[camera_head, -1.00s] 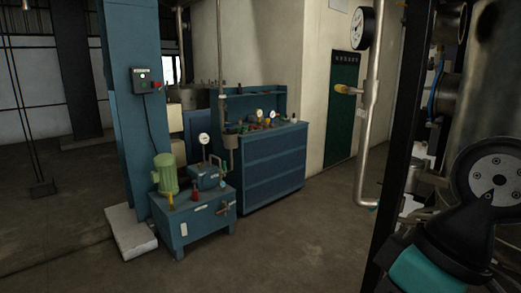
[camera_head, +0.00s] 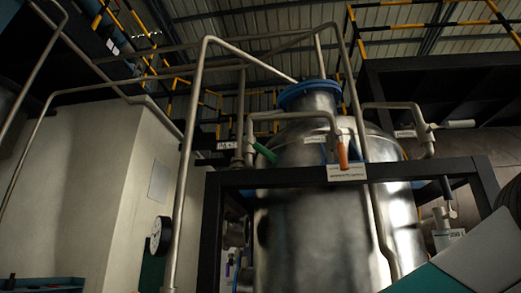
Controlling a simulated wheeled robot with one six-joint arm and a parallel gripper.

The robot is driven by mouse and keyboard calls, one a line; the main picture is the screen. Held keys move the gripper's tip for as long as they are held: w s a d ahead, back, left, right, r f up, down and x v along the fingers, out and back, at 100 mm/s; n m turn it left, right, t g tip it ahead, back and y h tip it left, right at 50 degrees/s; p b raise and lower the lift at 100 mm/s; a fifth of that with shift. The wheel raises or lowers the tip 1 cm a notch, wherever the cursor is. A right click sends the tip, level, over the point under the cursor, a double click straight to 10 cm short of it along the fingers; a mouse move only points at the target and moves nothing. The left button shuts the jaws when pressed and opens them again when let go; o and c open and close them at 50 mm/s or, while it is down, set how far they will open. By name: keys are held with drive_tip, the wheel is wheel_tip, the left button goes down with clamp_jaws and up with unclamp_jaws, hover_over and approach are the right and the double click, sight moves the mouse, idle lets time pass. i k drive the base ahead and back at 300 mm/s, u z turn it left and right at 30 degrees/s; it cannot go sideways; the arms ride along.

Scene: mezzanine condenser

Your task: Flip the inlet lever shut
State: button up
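Several valve levers show around a tall steel vessel (camera_head: 300,235), and I cannot tell which is the inlet lever, as the labels are too small to read. An orange lever (camera_head: 342,155) hangs down above a white label (camera_head: 346,172) at the vessel's front. A green lever (camera_head: 264,152) slants beside it on the left. A pale grey lever (camera_head: 460,124) points right on the upper right pipe. A dark-handled lever (camera_head: 446,187) stands at the lower right. My gripper is not in view; only part of my arm shows at the lower right.
A black frame (camera_head: 300,178) crosses in front of the vessel. Pipes rise on the left, one with a pressure gauge (camera_head: 160,235). A pale wall (camera_head: 115,180) stands at the left. Yellow-black railings (camera_head: 440,27) run overhead.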

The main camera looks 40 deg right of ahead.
sight(262, 149)
drive_tip(key=u, duration=0.35)
drive_tip(key=i, duration=0.3)
drive_tip(key=z, duration=1.45)
